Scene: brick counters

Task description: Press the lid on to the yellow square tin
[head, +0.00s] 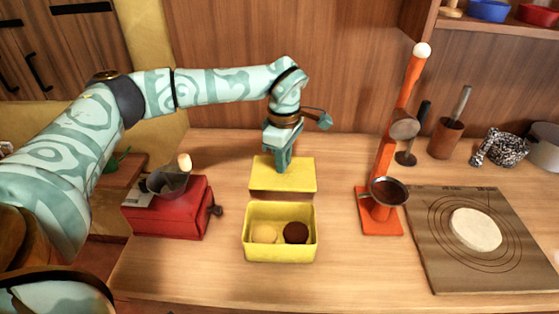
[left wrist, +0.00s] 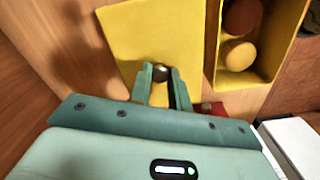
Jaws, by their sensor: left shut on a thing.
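The yellow square tin (head: 281,251) stands open on the wooden counter; a pale round thing and a dark brown round thing lie in it. It also shows in the left wrist view (left wrist: 264,68), at the upper right. The yellow lid (head: 298,174) is just behind the tin in the head view, apart from the tin's opening. My left gripper (head: 281,168) is above the lid, pointing down. The yellow lid (left wrist: 142,38) lies flat beyond the fingers. My right gripper is not in view.
A red box grinder (head: 180,213) with a crank stands left of the tin. An orange stand (head: 383,222) with a round dark pan is to the right. A board (head: 443,270) with pale dough (head: 476,229) lies at far right. Counter in front of the tin is clear.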

